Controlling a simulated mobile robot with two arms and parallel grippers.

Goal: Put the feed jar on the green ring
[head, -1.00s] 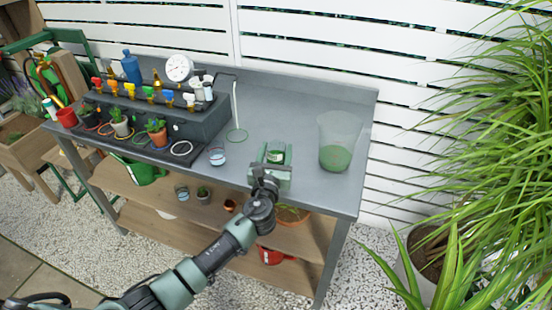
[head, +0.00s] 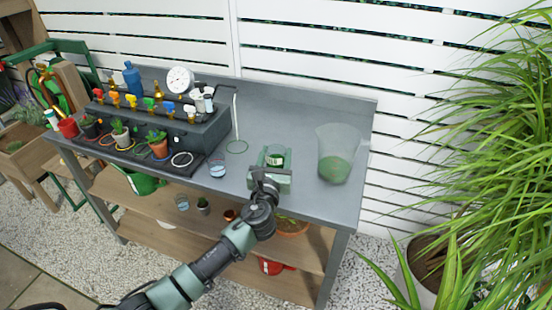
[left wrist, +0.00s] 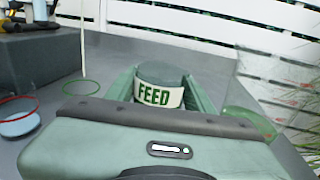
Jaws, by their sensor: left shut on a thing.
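The feed jar (head: 275,157) is a small jar with a grey-green lid and a white label reading FEED, clear in the left wrist view (left wrist: 160,88). My left gripper (head: 271,167) is shut on it, with one pale green finger on each side. The jar looks upright over the right half of the bench; its base is hidden, so its height above the top is unclear. The thin green ring (head: 237,146) lies bare on the bench, left of the jar and a little farther back. It also shows in the left wrist view (left wrist: 81,87). My right gripper is out of view.
A tall clear container (head: 337,152) with green contents stands right of the jar. A small clear cup (head: 217,168) stands to the left. A thin upright rod (head: 236,112) rises behind the ring. A dark rack (head: 185,125) with potted plants fills the left side.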

